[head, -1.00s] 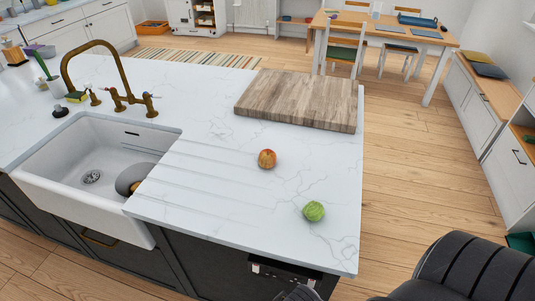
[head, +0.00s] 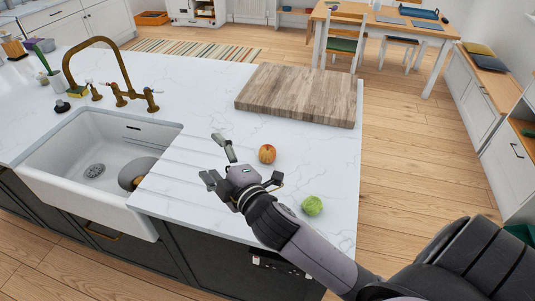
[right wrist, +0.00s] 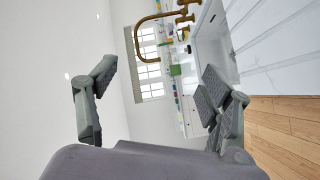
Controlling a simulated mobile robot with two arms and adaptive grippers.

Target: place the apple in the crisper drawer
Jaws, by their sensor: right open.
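The apple does not show in that view. My left gripper is not in view. I see no crisper drawer that I can make out.
A wooden board (head: 297,95) lies behind the apple. A white sink (head: 60,185) with a brass tap (head: 118,75) and a pan inside is at left. Wooden floor (head: 410,170) is clear at right.

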